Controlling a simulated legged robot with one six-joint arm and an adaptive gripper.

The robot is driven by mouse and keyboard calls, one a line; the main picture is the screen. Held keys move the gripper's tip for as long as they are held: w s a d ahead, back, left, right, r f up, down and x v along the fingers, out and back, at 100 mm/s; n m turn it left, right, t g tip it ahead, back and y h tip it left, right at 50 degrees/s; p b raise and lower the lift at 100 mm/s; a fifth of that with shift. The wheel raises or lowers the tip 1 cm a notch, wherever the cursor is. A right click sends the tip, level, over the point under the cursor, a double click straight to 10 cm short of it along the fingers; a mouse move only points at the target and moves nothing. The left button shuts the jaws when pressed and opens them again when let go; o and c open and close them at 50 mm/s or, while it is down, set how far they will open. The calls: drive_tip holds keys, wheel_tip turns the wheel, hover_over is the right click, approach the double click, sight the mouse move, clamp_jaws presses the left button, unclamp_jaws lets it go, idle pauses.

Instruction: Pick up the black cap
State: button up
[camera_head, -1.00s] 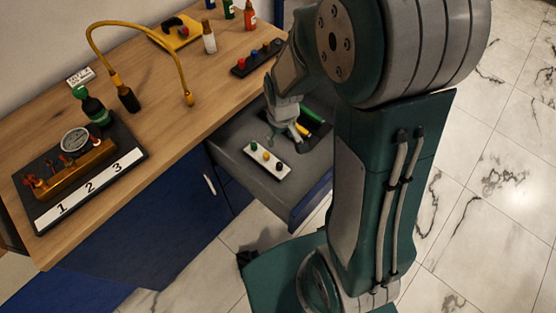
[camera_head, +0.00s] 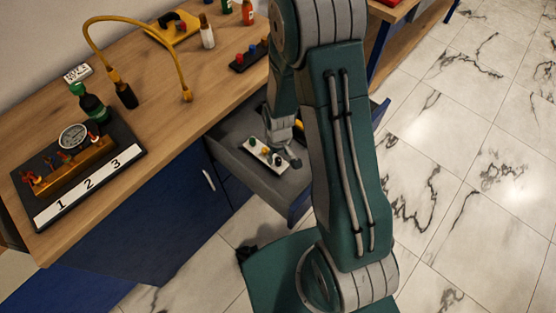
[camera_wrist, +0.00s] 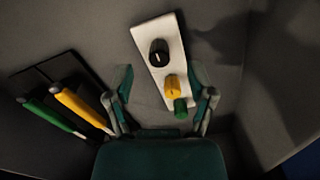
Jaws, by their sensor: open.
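The black cap (camera_wrist: 160,52) is a dark round knob with a pale mark, standing on a white strip (camera_wrist: 145,37) in the wrist view. A yellow cap (camera_wrist: 173,86) and a green cap (camera_wrist: 181,107) stand in line with it. In the head view the white strip (camera_head: 250,151) lies in the open grey drawer. My gripper (camera_wrist: 165,82) is open and empty. Its fingers straddle the yellow and green caps in the wrist picture, and the black cap shows beyond the fingertips. In the head view my gripper (camera_head: 285,153) is over the strip's right end, partly hiding it.
A dark tray holding a green-handled tool (camera_wrist: 50,116) and a yellow-handled tool (camera_wrist: 80,108) lies beside the strip. Drawer walls (camera_wrist: 265,95) surround the space. On the wooden worktop are a gauge rig (camera_head: 75,137), bottles and a curved yellow hose (camera_head: 130,26).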

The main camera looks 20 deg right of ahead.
sight(278, 160)
drive_tip(key=shift+w+f, duration=0.15)
drive_tip(key=shift+f, duration=1.55)
drive_tip(key=c, duration=0.9)
drive_tip(key=shift+r, duration=0.15)
